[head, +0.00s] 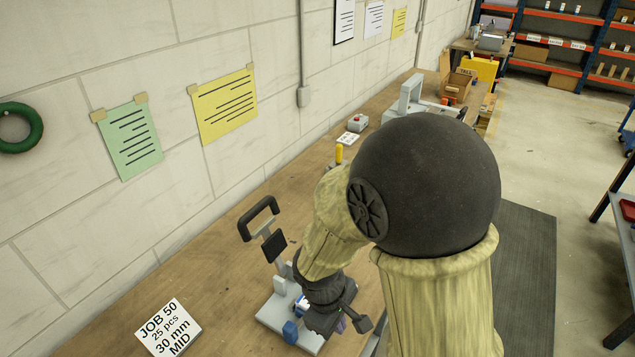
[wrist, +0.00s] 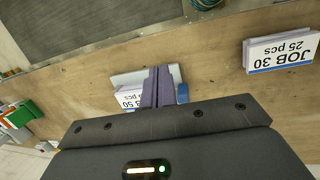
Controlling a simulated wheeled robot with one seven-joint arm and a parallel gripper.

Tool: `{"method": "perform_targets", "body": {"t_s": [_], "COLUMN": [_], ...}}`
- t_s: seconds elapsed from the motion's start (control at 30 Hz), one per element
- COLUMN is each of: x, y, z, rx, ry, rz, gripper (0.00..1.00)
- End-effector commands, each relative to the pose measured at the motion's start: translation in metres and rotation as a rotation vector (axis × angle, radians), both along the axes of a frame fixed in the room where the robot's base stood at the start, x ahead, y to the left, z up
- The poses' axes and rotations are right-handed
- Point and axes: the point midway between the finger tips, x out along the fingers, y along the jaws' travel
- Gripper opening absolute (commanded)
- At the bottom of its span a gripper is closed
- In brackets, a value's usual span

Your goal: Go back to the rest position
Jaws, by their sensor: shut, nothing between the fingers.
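My gripper (wrist: 158,88) is shut and empty, its purple-grey fingers together in the middle of the wrist view. Beneath and behind the fingers is a light grey plate with a white and blue block marked with a 50 (wrist: 130,97), partly covered by them. In the head view my arm bends down over the bench, and my gripper (head: 341,325) is low over a grey fixture (head: 275,308). The fixture has a black looped handle (head: 259,217) and a blue block (head: 290,331). I cannot tell whether the fingers touch anything.
The wooden bench (head: 215,255) runs along a pale block wall. A JOB 30 block (wrist: 282,52) is at right in the wrist view. A dark floor mat (head: 527,270) lies beside the bench. A small red-button box (head: 357,122) stands farther back.

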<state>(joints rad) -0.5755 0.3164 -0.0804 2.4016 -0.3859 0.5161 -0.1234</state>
Motion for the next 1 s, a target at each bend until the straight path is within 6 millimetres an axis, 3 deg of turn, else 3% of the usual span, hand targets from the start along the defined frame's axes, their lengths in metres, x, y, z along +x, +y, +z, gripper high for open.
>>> {"method": "perform_targets", "body": {"t_s": [0.1, 0.5, 0.67, 1.0], "x": [0.002, 0.000, -0.002, -0.002], "y": [-0.026, -0.101, -0.111, -0.111], "z": [0.014, 0.055, 0.060, 0.060], "rx": [0.082, 0.303, 0.332, 0.332], "ry": [-0.046, -0.237, -0.270, -0.270], "rz": [-0.210, -0.843, -0.936, -0.936], "gripper": [0.00, 0.00, 0.00, 0.00]}}
